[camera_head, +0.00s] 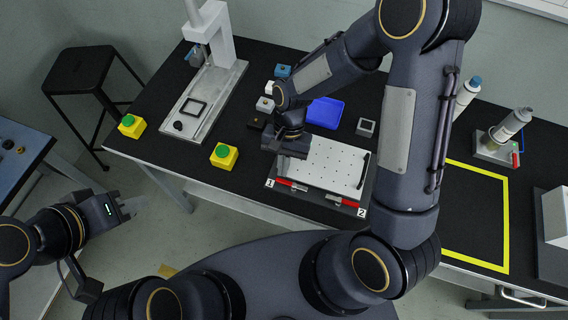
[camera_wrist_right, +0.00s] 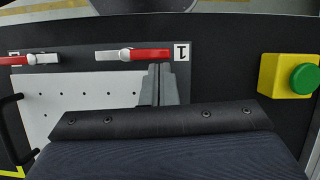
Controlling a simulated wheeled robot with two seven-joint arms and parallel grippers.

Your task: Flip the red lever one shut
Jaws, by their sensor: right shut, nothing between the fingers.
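Red lever one (camera_head: 291,185) sits at the front left edge of the white perforated plate (camera_head: 335,165), by the label 1. In the right wrist view red lever one (camera_wrist_right: 150,55) lies sideways, its red arm toward the label and its silver part on the other side. My right gripper (camera_head: 285,152) is over the plate's left end; in its wrist view the fingers (camera_wrist_right: 166,72) are together and empty, their tips just beside the red arm. I cannot tell whether they touch it. My left gripper (camera_head: 132,208) is off the table at left; its fingers are too small to judge.
Red lever two (camera_head: 342,200) is at the plate's front right, by label 2. A yellow box with a green button (camera_head: 224,156) stands left of the plate. A blue tray (camera_head: 325,112) lies behind the plate. A black handle (camera_head: 363,170) rises at the plate's right side.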

